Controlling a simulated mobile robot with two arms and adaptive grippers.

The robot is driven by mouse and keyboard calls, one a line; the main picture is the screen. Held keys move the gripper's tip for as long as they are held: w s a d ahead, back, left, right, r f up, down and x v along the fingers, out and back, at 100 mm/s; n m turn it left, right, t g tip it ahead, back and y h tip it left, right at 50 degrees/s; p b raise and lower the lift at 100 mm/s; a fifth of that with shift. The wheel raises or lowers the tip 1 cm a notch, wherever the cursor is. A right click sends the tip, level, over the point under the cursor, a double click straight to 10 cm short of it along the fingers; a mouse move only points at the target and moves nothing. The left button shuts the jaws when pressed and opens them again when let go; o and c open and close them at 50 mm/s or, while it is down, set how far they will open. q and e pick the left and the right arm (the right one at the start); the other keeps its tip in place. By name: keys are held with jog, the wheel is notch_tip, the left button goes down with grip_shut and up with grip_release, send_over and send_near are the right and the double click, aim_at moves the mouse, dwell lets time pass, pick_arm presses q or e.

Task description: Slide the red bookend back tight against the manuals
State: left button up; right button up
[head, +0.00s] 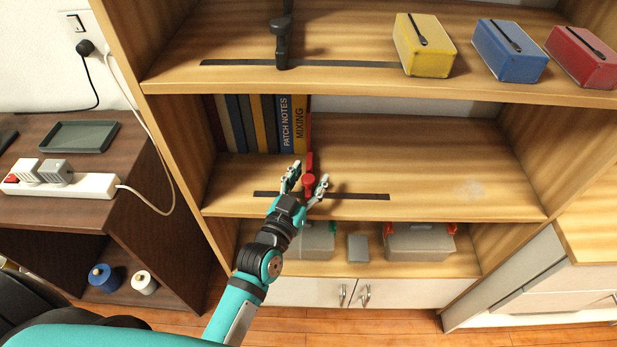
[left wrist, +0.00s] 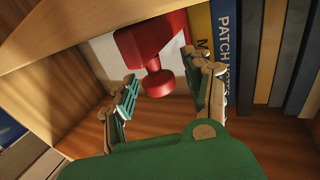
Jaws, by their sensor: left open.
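The red bookend (head: 308,184) stands on the middle shelf at the right end of the manuals (head: 263,123). The manuals stand upright in a row; the end ones read "MIXING" and "PATCH NOTES". In the left wrist view, the bookend (left wrist: 150,42) has a round knob facing me, and the yellow manual (left wrist: 200,32) is just to its right. I cannot tell whether they touch. My left gripper (head: 308,176) is open, with its fingers on either side of the bookend's knob; it also shows in the left wrist view (left wrist: 163,78). My right gripper is not in view.
A dark strip (head: 350,196) runs along the middle shelf's front. The shelf is clear to the right. Bins (head: 418,243) stand below. A brown side table (head: 60,205) is at left.

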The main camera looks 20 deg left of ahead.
pick_arm(q)
grip_shut()
jog(key=shift+w+f, duration=0.1)
dwell(0.4)
